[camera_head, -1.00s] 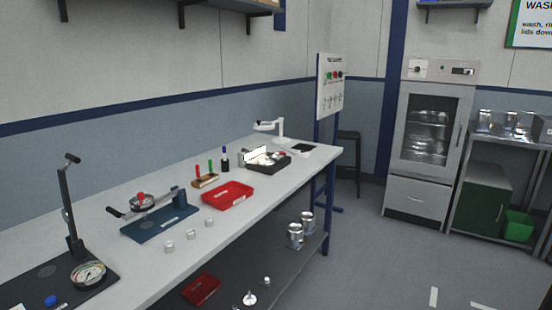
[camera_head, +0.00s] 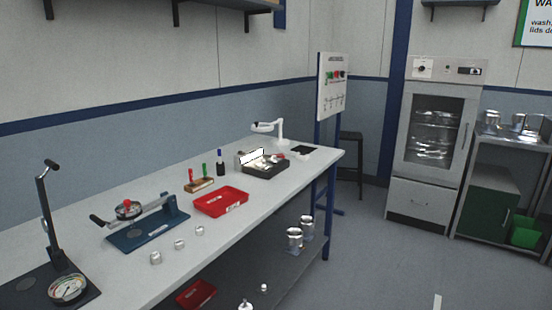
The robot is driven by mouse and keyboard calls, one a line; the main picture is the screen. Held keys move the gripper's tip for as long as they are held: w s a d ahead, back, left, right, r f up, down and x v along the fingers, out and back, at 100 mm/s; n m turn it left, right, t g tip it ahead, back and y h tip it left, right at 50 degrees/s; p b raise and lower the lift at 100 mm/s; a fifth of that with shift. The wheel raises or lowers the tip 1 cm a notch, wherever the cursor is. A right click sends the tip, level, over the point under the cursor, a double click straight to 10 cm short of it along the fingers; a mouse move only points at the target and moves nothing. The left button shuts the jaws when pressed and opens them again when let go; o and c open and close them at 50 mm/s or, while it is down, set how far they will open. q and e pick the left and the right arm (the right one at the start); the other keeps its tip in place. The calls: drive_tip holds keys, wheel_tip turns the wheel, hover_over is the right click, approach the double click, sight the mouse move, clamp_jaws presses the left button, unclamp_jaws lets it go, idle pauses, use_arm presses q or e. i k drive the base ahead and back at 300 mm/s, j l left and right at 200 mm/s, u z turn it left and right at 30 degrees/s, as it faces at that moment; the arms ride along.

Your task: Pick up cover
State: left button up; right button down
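No part is clearly marked as the cover. Several small silvery round parts stand on the bench: one near the front (camera_head: 156,258), one in the middle (camera_head: 179,245) and one behind (camera_head: 200,231). A blue fixture (camera_head: 150,233) with a lever holds a round metal part with a red top (camera_head: 129,209). A small light-coloured part with a pin or knob (camera_head: 245,305) shows at the bottom edge on the lower shelf, partly cut off. Neither of my grippers is in view.
The long white bench (camera_head: 227,233) carries a gauge press (camera_head: 68,288), a red tray (camera_head: 221,201), a bottle rack (camera_head: 200,185), a black open case (camera_head: 264,168) and a white lamp (camera_head: 279,134). Metal cans (camera_head: 295,240) stand on the lower shelf. The floor (camera_head: 375,255) right of the bench is clear.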

sight(274, 160)
drive_tip(key=i+l+u, duration=0.1)
drive_tip(key=i+l, duration=0.8)
drive_tip(key=i, duration=0.2)
drive_tip(key=i+l+u, duration=0.1)
drive_tip(key=i+l, duration=0.9)
drive_tip(key=i, duration=0.1)
